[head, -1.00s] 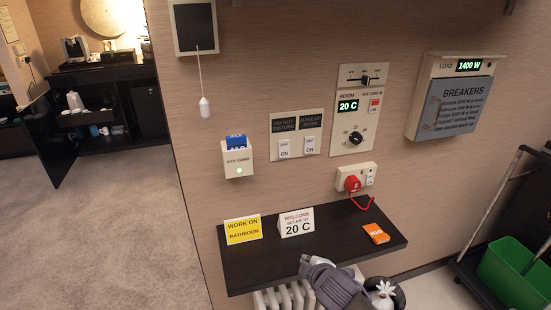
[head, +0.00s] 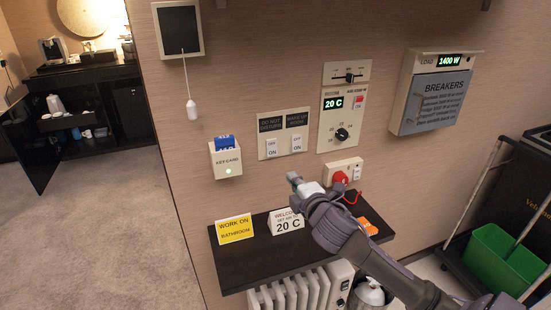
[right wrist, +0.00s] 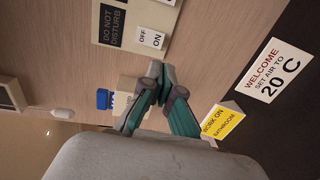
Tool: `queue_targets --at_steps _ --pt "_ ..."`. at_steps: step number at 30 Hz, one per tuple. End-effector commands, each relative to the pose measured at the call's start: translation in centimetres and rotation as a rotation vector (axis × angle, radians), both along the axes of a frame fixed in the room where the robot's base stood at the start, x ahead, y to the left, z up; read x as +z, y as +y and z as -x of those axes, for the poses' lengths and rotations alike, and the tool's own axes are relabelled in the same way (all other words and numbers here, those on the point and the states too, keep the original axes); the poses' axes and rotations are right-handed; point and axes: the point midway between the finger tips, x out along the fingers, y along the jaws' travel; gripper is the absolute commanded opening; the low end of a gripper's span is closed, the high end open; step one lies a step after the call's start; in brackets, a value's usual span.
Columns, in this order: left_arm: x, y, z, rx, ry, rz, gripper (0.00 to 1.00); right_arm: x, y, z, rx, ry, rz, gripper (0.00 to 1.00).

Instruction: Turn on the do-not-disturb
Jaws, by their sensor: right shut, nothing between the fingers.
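The do-not-disturb switch (head: 271,148) is a white rocker marked OFF and ON, under a dark DO NOT DISTURB label (head: 271,124), on the left of a beige wall plate. The same switch (right wrist: 151,38) shows at the top of the right wrist view. My right gripper (head: 293,178) is shut and empty, in front of the wall, below and a little right of the switch and apart from it. Its closed fingertips (right wrist: 156,70) show in the right wrist view below the plate. My left gripper is not in view.
A make-up-room switch (head: 297,143) sits beside it on the plate. A key card holder (head: 226,162) is to the left. A dark shelf (head: 240,276) below holds the yellow sign (head: 234,229) and white welcome card (head: 286,222).

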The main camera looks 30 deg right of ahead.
Motion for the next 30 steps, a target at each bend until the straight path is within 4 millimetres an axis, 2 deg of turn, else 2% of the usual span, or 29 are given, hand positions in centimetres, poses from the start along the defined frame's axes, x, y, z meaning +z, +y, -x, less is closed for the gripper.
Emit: queue_targets --at_steps 5,15,21,30 --pt "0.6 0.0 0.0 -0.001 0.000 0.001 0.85 0.0 -0.4 -1.6 -0.001 -0.001 -0.002 0.00" --pt "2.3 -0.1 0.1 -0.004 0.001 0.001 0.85 -0.8 -2.1 -8.5 -0.003 0.000 -0.004 0.00" --pt "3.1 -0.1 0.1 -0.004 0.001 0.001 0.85 -1.2 -2.8 -11.7 0.000 0.000 -0.004 0.00" --pt "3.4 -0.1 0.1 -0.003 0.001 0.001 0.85 -1.7 -3.2 -13.4 0.000 0.001 -0.001 0.00"
